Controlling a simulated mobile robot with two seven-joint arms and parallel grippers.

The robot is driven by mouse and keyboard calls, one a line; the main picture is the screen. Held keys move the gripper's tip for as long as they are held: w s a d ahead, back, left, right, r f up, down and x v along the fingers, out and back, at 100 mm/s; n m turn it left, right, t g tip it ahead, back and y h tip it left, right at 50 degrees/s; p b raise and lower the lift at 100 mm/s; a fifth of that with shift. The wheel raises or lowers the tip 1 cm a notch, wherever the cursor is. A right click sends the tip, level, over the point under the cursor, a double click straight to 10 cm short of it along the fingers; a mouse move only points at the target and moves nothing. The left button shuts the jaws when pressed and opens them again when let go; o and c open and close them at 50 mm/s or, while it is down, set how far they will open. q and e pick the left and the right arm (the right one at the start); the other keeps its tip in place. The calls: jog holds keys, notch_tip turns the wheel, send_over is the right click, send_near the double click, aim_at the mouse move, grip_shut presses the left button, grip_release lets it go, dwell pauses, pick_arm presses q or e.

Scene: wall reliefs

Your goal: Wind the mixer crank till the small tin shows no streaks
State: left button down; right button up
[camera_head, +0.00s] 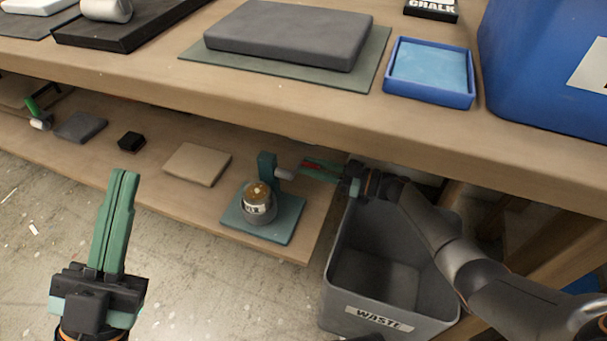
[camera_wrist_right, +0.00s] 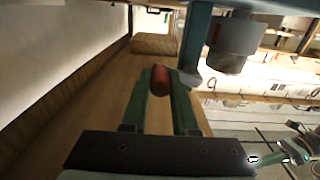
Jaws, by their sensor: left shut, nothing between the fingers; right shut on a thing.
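The mixer stands on the lower shelf, with a teal base (camera_head: 284,222) and a teal post (camera_head: 267,165). The small tin (camera_head: 258,208) sits upright on it; its top is brownish with a paler patch, too small to judge for streaks. In the right wrist view a grey can-like part (camera_wrist_right: 234,42) hangs beside the post. My right gripper (camera_head: 312,165) reaches in from the right and is shut on the red crank handle (camera_wrist_right: 160,80), beside the post. My left gripper (camera_head: 125,175) is shut and empty, over the floor at left, away from the mixer.
The upper bench (camera_head: 150,75) overhangs the shelf and carries a grey slab (camera_head: 290,35), a blue tray (camera_head: 432,95) and a large blue bin (camera_head: 550,60). A grey waste bin (camera_head: 390,225) stands under my right arm. A tan block (camera_head: 197,164) and black block (camera_head: 131,141) lie left of the mixer.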

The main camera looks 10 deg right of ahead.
notch_tip(320, 180, up, 3)
jog(key=p, duration=0.3)
jog(key=shift+a+f, duration=0.1)
dwell(0.3)
